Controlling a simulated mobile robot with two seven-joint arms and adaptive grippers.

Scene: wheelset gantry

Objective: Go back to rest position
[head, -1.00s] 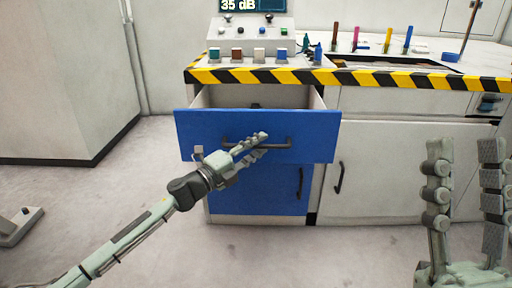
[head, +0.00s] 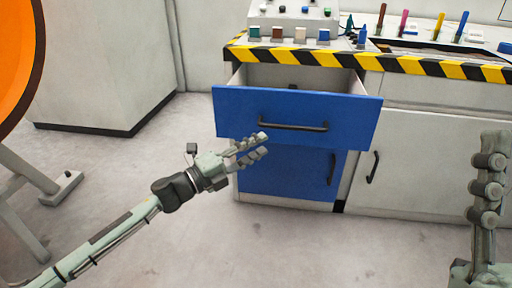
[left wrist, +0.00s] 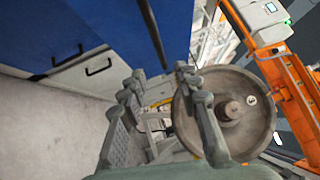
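My left gripper (head: 262,144) is in front of the blue cabinet in the head view, just below the open drawer's handle (head: 292,126). Its fingers overlap from this side, but the left wrist view (left wrist: 160,85) shows them spread with nothing held. The upper blue drawer (head: 235,113) stands pulled out. The gripper appears clear of its handle. My right gripper (head: 487,165) is at the right edge of the head view. One finger points up and the other is cut off; the earlier frame shows them wide apart and empty.
A lower blue door (head: 285,175) and a white door (head: 420,165) are closed. A striped edge (head: 430,66) borders the worktop. In the left wrist view, a wheel (left wrist: 225,115) and an orange gantry (left wrist: 285,85) appear beyond the fingers. Grey floor (head: 270,245) is open ahead.

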